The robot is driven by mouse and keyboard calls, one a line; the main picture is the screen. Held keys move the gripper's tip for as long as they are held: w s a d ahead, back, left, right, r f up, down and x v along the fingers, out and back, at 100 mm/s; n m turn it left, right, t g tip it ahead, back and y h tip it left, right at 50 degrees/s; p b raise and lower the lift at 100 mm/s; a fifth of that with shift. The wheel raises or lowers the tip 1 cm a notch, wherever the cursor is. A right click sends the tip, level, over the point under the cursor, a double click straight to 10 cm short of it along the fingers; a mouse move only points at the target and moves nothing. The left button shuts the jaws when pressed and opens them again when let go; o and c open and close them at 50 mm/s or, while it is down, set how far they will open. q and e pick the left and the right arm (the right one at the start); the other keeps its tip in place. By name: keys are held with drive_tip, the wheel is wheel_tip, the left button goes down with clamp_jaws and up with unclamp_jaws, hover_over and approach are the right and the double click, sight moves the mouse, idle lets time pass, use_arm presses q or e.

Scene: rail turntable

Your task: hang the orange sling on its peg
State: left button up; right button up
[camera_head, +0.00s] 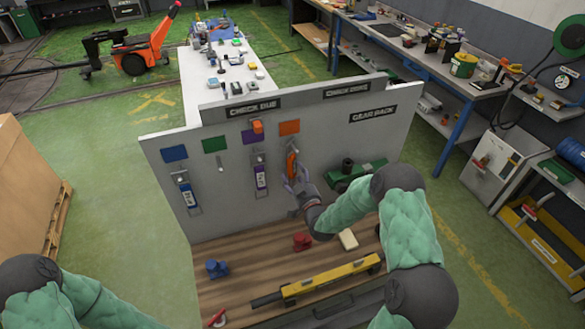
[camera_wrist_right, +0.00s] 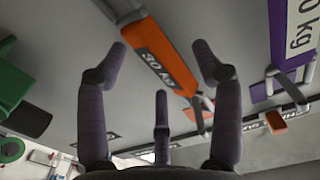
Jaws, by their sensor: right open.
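The orange sling (camera_head: 291,165) is upright against the grey board under the orange plate (camera_head: 289,127). My left gripper is out of view.
A purple sling (camera_head: 261,175) and a blue sling (camera_head: 187,192) hang to the left; a peg under the green plate (camera_head: 214,144) is bare. A green part (camera_head: 360,175) is to the right. A yellow level (camera_head: 330,278), a red block (camera_head: 302,241) and a blue block (camera_head: 216,268) lie on the wooden bench.

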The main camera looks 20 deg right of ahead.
drive_tip(key=s, duration=0.7)
drive_tip(key=shift+a+b, duration=0.2)
drive_tip(key=shift+b, duration=0.1)
idle(1.2)
drive_tip(key=shift+s, duration=0.1)
idle(0.5)
